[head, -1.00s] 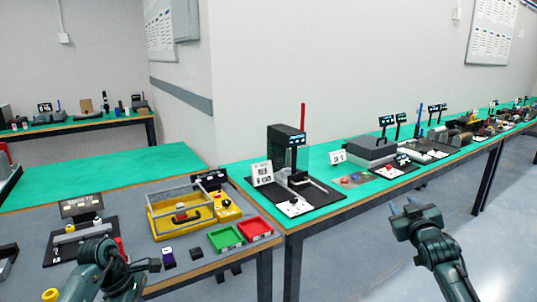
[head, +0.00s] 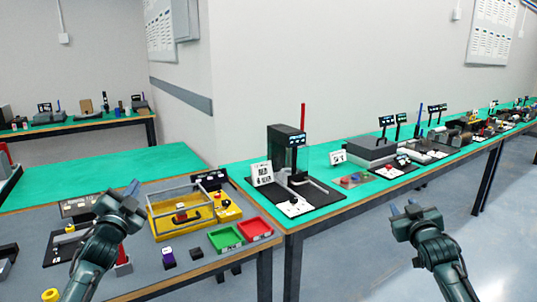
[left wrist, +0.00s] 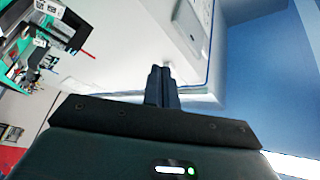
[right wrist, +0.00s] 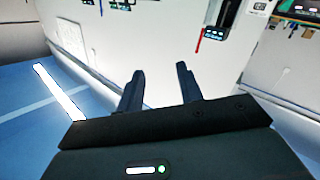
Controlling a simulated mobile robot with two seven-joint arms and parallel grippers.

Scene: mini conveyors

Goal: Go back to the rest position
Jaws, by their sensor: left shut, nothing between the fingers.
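My left gripper (head: 132,188) is raised over the grey-topped table at the left, just left of the yellow framed box. Its fingers are together and empty, as the left wrist view (left wrist: 163,88) shows. My right gripper (head: 402,210) hangs over open floor at the right of the head view, clear of the tables. Its two fingers stand apart with nothing between them in the right wrist view (right wrist: 160,88).
The yellow framed box (head: 158,233), a green tray (head: 225,238), a red tray (head: 256,228) and a purple block (head: 168,257) stand on the left table. A black machine (head: 284,150) stands on the green table behind. Floor at right is free.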

